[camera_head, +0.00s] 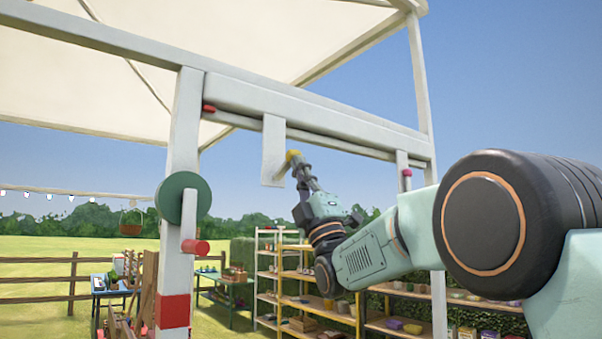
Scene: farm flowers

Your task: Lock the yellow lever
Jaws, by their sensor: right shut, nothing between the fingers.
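The yellow lever shows as a small yellow knob (293,156) at the lower right of a white hanging panel (273,148) under the stall's front beam. My right gripper (302,172) reaches in from the right, and its shut fingertips are at the knob, just below and to its right. The fingers hold nothing. I cannot tell whether they touch the knob. The fingers partly hide the area behind the knob. My left gripper is not in view.
A green wheel (176,197) with a red handle (195,247) is on the left post. Shelves (300,290) with goods stand behind. Open air surrounds the panel's lower end.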

